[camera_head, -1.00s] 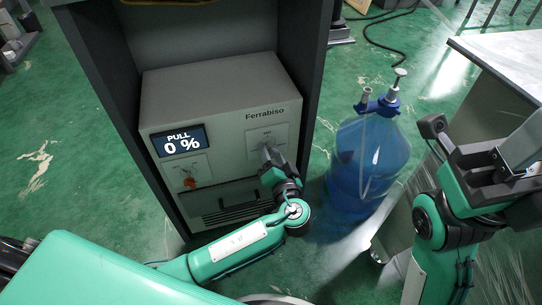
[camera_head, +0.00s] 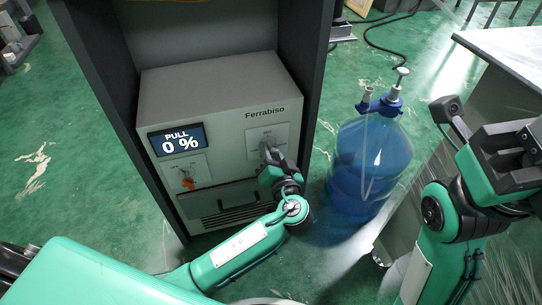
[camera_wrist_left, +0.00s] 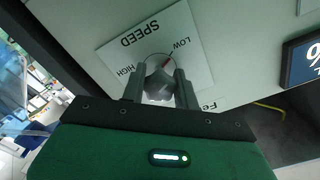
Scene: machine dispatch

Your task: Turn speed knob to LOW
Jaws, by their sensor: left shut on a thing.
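The grey machine labelled Ferrabiso (camera_head: 222,125) stands in a dark cabinet bay. Its speed knob (camera_wrist_left: 158,82) is grey and sits on a white plate (camera_wrist_left: 128,45) marked SPEED, LOW and HIGH. A small red mark by the knob points toward the LOW label. My left gripper (camera_head: 267,153) reaches the plate at the machine's right side, and its fingers (camera_wrist_left: 158,90) are closed on the knob from both sides, partly hiding it. My right gripper (camera_head: 508,145) is raised at the right, away from the machine; its jaw gap is unclear.
The display (camera_head: 177,140) reads PULL 0 %. An orange knob (camera_head: 187,182) sits below it. A blue bottle (camera_head: 368,165) stands on the floor right of the machine, close to my left wrist. A table (camera_head: 510,55) is at the right.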

